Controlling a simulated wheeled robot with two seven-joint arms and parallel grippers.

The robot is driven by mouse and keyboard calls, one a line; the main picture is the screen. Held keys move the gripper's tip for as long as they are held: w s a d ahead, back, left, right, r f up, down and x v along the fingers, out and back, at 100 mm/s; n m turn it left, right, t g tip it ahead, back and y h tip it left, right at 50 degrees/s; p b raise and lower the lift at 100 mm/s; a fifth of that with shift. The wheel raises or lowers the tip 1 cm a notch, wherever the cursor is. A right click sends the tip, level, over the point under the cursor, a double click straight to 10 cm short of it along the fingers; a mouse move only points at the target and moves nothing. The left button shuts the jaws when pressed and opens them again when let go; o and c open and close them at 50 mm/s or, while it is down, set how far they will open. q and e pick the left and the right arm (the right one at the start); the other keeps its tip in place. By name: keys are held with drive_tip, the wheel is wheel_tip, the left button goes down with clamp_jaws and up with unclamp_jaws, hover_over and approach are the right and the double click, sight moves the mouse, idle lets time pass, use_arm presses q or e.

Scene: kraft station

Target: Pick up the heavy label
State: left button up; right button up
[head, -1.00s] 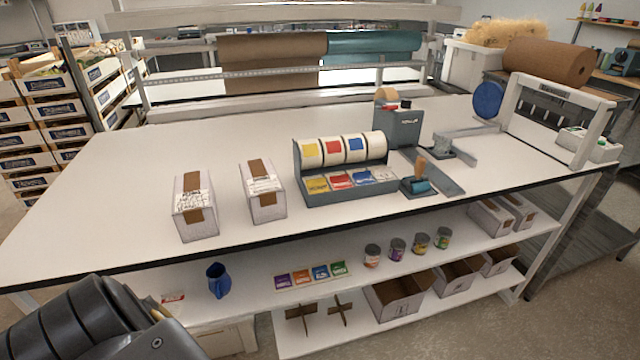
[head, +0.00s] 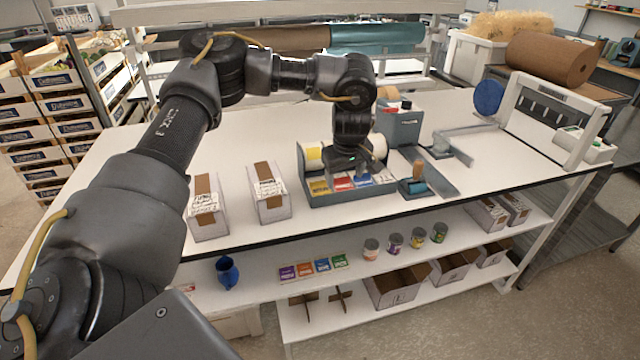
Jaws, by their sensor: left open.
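A grey label dispenser (head: 303,170) stands on the white workbench. Its front row holds a yellow label (head: 318,186), a red label (head: 340,184), a blue label (head: 362,180) and a pale label at the right end. I cannot read which one is the heavy label. My left gripper (head: 347,168) points down over the dispenser, just above the front row near the red and blue labels. It is open, and I see nothing between its fingers. It hides most of the label rolls behind; a yellow roll (head: 313,154) still shows. My right gripper is out of view.
Two white boxes with brown tape, the left box (head: 208,222) and the right box (head: 270,205), stand left of the dispenser.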

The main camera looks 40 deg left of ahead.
use_arm(q)
drive_tip(key=m+y, duration=0.2)
approach(319, 186)
drive_tip(key=shift+w+a+f+h, duration=0.3)
drive_tip(key=shift+a+f, duration=0.25)
drive_tip(key=shift+a, duration=0.15)
drive_tip(key=shift+f+p, duration=0.3)
drive_tip(key=shift+f, duration=0.05)
drive_tip(key=p+x, duration=0.1)
drive_tip(key=x, duration=0.2)
drive_tip(key=shift+w+a+f+p, duration=0.15)
drive_tip(key=shift+w+f+p, duration=0.05)
drive_tip(key=shift+f+p, duration=0.1)
drive_tip(key=shift+w+a+f, duration=0.1)
drive_tip(key=shift+f, duration=0.3)
drive_tip(key=c, duration=1)
